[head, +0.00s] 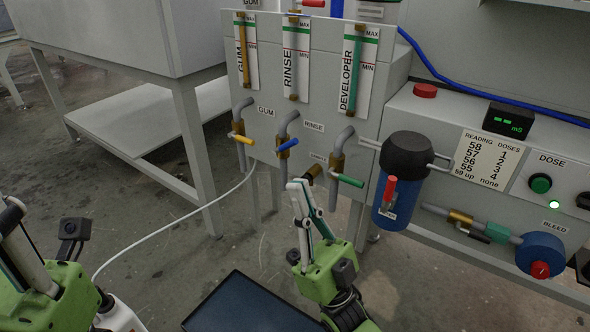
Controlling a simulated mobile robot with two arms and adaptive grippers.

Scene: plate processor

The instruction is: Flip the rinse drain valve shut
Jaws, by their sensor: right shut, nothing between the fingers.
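The rinse drain valve sits on the grey pipe below the RINSE gauge (296,62), in the middle of the head view. Its brass body carries a blue lever (288,145), which lies roughly crosswise to the pipe and tilts up to the right. My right gripper (299,185) is below this valve, fingers pointing up, shut and empty. Its tips appear a short way under the blue lever, apart from it in the picture. My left gripper (14,212) is at the left edge, partly cut off, and its finger gap cannot be made out.
The yellow GUM lever (242,139) is left of the rinse valve. The green developer lever (347,180) and a blue canister with a red handle (390,190) are to the right. A dark flat panel (250,305) lies low in front. A white hose (165,227) crosses the floor.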

